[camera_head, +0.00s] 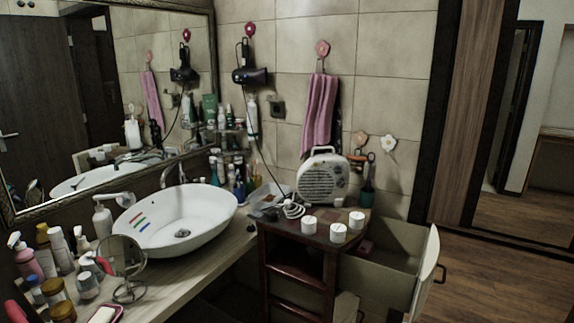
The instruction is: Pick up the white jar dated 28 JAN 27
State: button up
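Three small white jars stand upright on top of a small dark reddish wooden stand right of the basin. The left jar (308,225) is nearest the counter. The front jar (338,233) is close to the stand's front edge, and the right jar (356,220) is a little farther back. They look alike and stand apart from each other. Any dates on them are too small to read, so I cannot tell which one says 28 JAN 27. My gripper is not in view.
A white fan heater (323,178) and its coiled cord (293,209) are behind the jars. An open drawer (392,265) juts out at right. The white basin (175,224) and several bottles occupy the counter at left. Wooden floor (490,280) is clear at right.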

aim_at(337, 236)
jog(key=i, duration=1.1)
jog(key=z, duration=0.15)
jog(key=k, duration=0.4)
jog(key=u, duration=0.05)
jog(key=i, duration=0.2)
jog(key=u, duration=0.05)
